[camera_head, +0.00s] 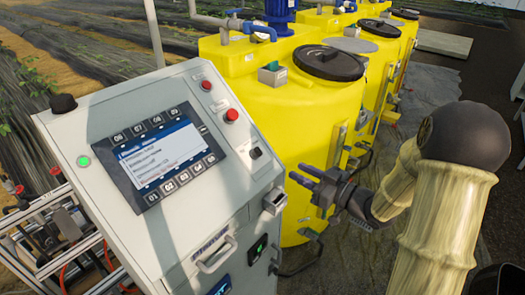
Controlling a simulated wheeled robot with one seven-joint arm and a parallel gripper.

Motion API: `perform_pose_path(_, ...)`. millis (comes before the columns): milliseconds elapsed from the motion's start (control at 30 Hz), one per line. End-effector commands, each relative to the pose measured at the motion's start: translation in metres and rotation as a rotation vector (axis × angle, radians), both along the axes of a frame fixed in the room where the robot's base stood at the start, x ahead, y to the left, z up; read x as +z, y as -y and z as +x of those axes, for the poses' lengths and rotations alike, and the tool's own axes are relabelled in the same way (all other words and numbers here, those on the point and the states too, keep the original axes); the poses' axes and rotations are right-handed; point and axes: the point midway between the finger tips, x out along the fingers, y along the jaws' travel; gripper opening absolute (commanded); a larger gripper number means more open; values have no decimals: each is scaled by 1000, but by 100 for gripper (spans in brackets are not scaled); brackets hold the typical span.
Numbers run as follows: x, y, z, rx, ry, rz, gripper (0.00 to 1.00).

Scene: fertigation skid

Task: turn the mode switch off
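The grey control cabinet (105,118) stands at left with a sloped panel. A small black knob (255,152) sits on the panel's right side, below the red buttons; it looks like the mode switch, but its label and pointer are too small to read. A black switch with a green light (257,248) is lower, on the cabinet's front face. My gripper (297,172) is in front of the yellow tank, right of the knob and apart from the cabinet in the picture. Its dark fingers point left, look parted, and hold nothing visible.
The panel has a lit screen (160,155), red buttons (231,115) and a green lamp (83,161). Yellow tanks (290,115) with pipes stand behind. Grey floor shows at right.

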Motion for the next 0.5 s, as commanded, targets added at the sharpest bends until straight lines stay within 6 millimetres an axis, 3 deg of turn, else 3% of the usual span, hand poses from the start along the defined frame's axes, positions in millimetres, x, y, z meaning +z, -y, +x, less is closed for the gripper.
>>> perform_pose_path(500,3,-74,57,2,-1,1,30)
